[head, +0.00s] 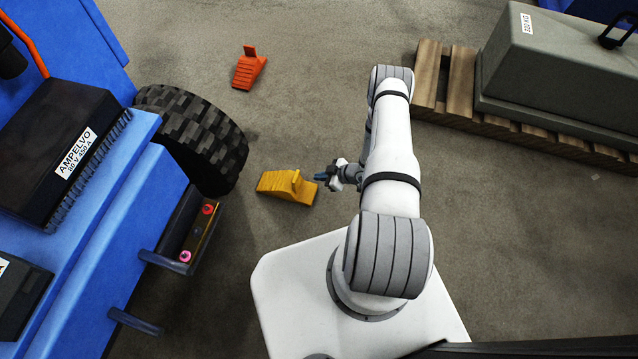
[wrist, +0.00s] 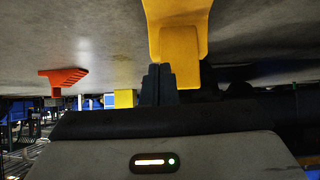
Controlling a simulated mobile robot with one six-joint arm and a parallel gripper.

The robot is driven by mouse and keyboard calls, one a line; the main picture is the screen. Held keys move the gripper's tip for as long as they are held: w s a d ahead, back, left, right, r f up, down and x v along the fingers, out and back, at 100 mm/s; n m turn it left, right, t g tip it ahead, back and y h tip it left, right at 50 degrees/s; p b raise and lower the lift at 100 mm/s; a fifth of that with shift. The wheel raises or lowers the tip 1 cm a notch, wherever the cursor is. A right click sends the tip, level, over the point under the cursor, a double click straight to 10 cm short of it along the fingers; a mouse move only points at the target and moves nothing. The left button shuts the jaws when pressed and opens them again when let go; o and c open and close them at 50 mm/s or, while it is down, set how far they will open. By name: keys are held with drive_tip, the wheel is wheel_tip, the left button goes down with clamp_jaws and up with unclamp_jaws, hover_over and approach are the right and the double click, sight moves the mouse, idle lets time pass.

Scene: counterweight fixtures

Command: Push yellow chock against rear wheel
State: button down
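The yellow chock (head: 287,187) lies on the floor to the right of the rear wheel (head: 205,135), its low end toward the black tyre. A small strip of floor shows between them. My gripper (head: 320,176) is low at the chock's right, taller end, on the side away from the wheel. In the wrist view, the two dark fingers (wrist: 159,86) are together with nothing between them. Their tips overlap the edge of the yellow chock (wrist: 180,35); I cannot tell whether they touch it. The wheel is not clearly visible in the wrist view.
An orange chock (head: 249,69) lies on the floor farther back. The blue vehicle (head: 110,215) fills the left side, with an open tray (head: 192,235) jutting out. A wooden pallet (head: 447,80) bears a grey weight (head: 555,75) at right.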

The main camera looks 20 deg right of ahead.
sight(298, 184)
drive_tip(key=shift+y, duration=0.4)
drive_tip(key=shift+w+a+f+b, duration=0.2)
drive_tip(key=shift+a+f+b, duration=0.15)
drive_tip(key=shift+a+f, duration=0.65)
drive_tip(key=shift+w+a+f+b, duration=0.2)
drive_tip(key=shift+a+f+b, duration=0.15)
drive_tip(key=shift+a+f, duration=0.6)
drive_tip(key=shift+w+a+f+b, duration=0.2)
drive_tip(key=shift+a+f+b, duration=0.15)
drive_tip(key=shift+a+f, duration=0.65)
drive_tip(key=shift+a+r, duration=0.15)
drive_tip(key=shift+r, duration=0.05)
drive_tip(key=shift+w+a+b, duration=0.3)
drive_tip(key=shift+w+a, duration=0.35)
drive_tip(key=shift+a, duration=0.25)
drive_tip(key=shift+s+d+r, duration=0.3)
drive_tip(key=shift+s+d, duration=0.05)
drive_tip(key=shift+d, duration=0.2)
